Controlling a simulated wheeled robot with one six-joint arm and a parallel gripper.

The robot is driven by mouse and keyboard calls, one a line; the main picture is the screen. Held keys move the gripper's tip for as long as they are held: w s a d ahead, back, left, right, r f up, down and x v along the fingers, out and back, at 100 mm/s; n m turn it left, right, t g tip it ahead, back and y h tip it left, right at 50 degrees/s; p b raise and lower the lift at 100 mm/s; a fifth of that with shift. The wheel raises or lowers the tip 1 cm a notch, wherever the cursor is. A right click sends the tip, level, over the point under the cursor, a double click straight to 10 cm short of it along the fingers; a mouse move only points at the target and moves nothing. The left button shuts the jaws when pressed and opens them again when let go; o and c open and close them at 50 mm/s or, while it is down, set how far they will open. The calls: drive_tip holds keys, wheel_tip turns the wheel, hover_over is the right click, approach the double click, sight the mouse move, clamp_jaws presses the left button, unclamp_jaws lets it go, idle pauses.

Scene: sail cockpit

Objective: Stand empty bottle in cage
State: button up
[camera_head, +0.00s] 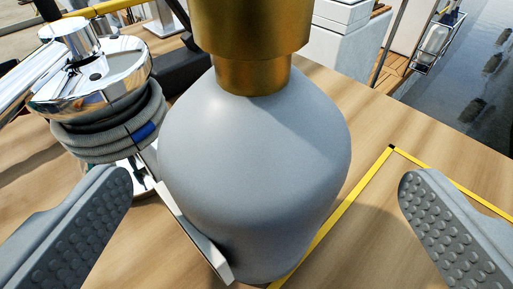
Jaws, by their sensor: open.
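A grey bottle (255,165) with a gold top (250,40) stands upright on the wooden surface, large in the middle of the view. Its upper end is cut off by the picture's edge. My gripper (265,182) is open, with one dimpled grey finger on each side of the bottle. Gaps show between both fingers and the bottle, the wider one on the right. A small wire cage (441,40) hangs at the far upper right by the water, with a pale bottle-like thing in it.
A chrome winch (90,75) wrapped in grey rope (110,130) stands close at left. A pale flat plate (190,225) runs along the bottle's lower left side. Yellow tape (345,205) marks the wooden surface (375,120) at right, which is clear. White blocks (335,45) stand behind.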

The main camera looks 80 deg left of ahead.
drive_tip(key=shift+s+x, duration=0.2)
drive_tip(key=shift+x, duration=2.65)
drive_tip(key=shift+r, duration=0.2)
drive_tip(key=c, duration=1.5)
